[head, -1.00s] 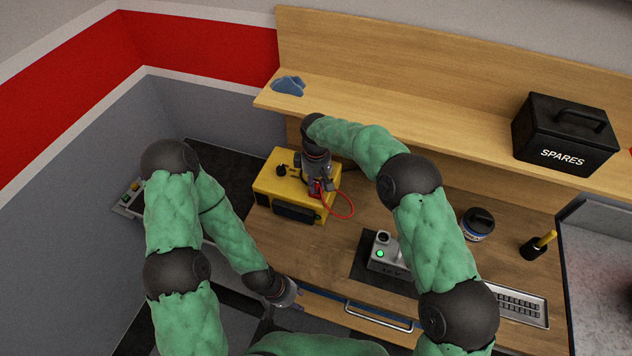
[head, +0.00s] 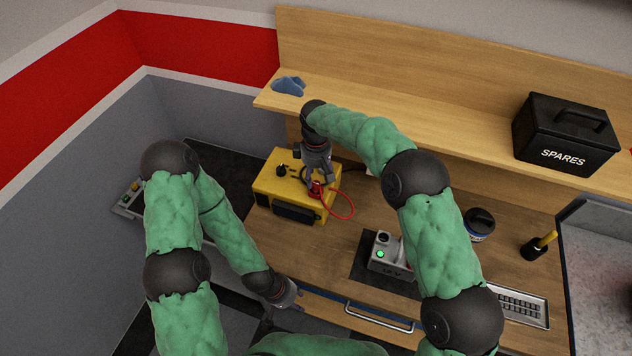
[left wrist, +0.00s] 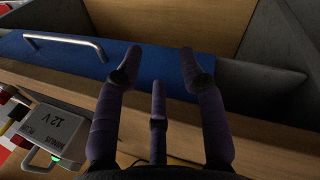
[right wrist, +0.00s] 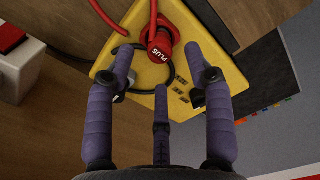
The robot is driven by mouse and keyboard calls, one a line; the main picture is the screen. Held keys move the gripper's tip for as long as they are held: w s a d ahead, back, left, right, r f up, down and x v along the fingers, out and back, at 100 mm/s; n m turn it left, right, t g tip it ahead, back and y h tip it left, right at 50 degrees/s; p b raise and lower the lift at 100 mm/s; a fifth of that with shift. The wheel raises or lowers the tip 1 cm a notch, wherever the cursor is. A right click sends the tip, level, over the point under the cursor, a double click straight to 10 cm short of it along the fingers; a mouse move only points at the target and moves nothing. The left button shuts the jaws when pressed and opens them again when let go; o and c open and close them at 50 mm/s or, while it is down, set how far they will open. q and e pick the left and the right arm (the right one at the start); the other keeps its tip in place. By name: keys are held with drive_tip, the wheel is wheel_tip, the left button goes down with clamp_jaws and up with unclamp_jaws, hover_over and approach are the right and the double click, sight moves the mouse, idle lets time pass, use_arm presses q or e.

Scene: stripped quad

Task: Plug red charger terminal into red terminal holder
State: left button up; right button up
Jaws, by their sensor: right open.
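The yellow charger box (head: 284,181) stands on the bench at the back left. The red charger terminal (right wrist: 158,47), marked PLUS, stands on its top face by a red collar, probably the red terminal holder (right wrist: 172,28). How deep it sits is hidden. The terminal also shows in the head view (head: 316,189), with a red cable looping right. My right gripper (head: 319,180) is just above it; in the right wrist view its fingers (right wrist: 168,75) are spread and hold nothing. My left gripper (head: 291,297) is low by the bench front, its fingers (left wrist: 162,62) apart and empty.
A grey 12 V unit (head: 388,252) with a green light sits on a dark mat. A blue drawer with a metal handle (head: 379,317) is at the bench front. A shelf above holds a blue cloth (head: 288,86) and a black SPARES box (head: 565,135).

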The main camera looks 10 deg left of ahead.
sight(316, 183)
wheel_tip(316, 183, up, 8)
drive_tip(key=shift+f, duration=0.25)
idle(0.5)
